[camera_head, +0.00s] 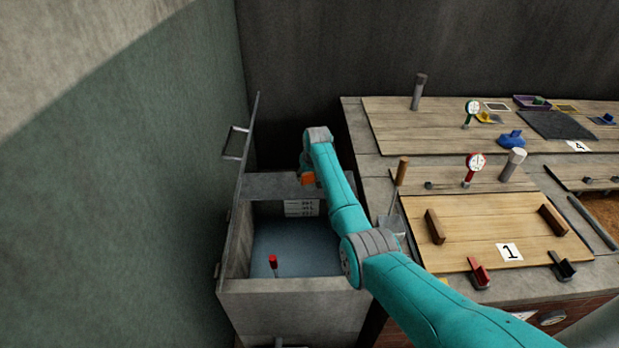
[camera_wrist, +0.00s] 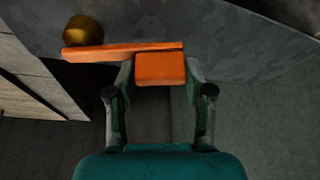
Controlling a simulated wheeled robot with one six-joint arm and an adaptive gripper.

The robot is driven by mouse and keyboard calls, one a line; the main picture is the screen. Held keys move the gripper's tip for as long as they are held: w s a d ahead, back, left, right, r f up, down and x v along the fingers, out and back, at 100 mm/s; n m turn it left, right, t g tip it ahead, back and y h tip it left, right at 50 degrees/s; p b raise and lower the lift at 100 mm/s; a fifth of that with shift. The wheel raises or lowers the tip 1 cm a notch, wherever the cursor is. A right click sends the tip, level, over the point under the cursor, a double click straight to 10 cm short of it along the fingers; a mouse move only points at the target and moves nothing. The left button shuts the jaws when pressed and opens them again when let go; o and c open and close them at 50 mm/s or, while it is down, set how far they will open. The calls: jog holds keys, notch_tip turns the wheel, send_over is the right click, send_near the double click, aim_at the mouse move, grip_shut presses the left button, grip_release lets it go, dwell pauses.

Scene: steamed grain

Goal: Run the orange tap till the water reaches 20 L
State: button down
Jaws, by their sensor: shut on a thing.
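The orange tap handle (camera_wrist: 115,50) is a flat bar with a block on it in the wrist view. My gripper (camera_wrist: 160,68) is shut on this block, one finger on each side. In the head view, a bit of the orange handle (camera_head: 308,179) shows below my wrist, at the back of the tank. The grey tank (camera_head: 290,285) is open on top and holds blue-grey water (camera_head: 290,243). A white scale plate (camera_head: 302,208) is on its back inner wall; its marks are too small to read. My arm covers the tank's right side.
A red-topped stick (camera_head: 273,262) stands in the water. The tank's lid (camera_head: 245,165) is raised at the left, near the green wall. To the right is a counter with wooden boards (camera_head: 480,225), gauges and handles. A brass ball (camera_wrist: 84,30) sits beside the tap handle.

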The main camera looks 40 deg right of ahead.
jog(key=shift+w+d+m+g+h, duration=0.15)
jog(key=shift+w+d+m+h, duration=0.15)
jog(key=shift+w+m, duration=0.5)
jog(key=shift+w+d+m+g+h, duration=0.15)
jog(key=shift+w+d+m+h, duration=0.25)
jog(key=shift+m, duration=0.6)
jog(key=shift+w+a, duration=0.1)
jog(key=shift+c, duration=2.2)
grip_release()
jog(key=v, duration=1.2)
